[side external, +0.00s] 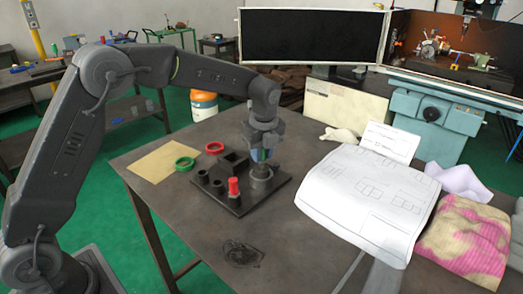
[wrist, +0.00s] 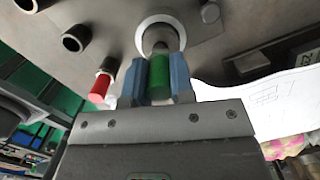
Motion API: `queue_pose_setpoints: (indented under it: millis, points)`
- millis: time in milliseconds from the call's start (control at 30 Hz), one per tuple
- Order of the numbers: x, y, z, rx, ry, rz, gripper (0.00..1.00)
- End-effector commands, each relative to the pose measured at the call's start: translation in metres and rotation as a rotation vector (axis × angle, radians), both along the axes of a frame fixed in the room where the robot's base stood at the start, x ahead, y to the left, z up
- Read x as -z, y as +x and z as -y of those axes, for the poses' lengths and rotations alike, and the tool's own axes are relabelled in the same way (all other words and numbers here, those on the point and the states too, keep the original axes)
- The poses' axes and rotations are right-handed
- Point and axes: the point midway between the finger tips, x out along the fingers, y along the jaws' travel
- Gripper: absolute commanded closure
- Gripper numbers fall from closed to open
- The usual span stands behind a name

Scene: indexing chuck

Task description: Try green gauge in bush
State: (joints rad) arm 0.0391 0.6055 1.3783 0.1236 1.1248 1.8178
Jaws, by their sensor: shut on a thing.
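My gripper (side external: 262,153) points down over the right part of the dark fixture plate. In the wrist view its blue fingers (wrist: 158,80) are shut on the green gauge (wrist: 158,76). The gauge's grey end shows against the opening of the bush, a pale ring (wrist: 146,28) in the wrist view. In the side view the bush (side external: 261,183) is a grey cylinder directly below my fingers. The gauge is mostly hidden by the fingers there. I cannot tell how far its end is inside the bush.
A red gauge (side external: 234,187) stands upright on the plate (side external: 238,210), left of the bush. Black sockets (side external: 217,187) and a square holder (side external: 235,161) stand near it.

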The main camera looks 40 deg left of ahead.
Motion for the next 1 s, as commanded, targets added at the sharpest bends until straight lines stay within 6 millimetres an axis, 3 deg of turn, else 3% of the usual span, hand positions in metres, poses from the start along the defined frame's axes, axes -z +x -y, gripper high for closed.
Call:
queue_pose_setpoints:
  millis: [1000]
  points:
    - [0.02, 0.0, 0.0, 0.0, 0.001, -0.002, 1.0]
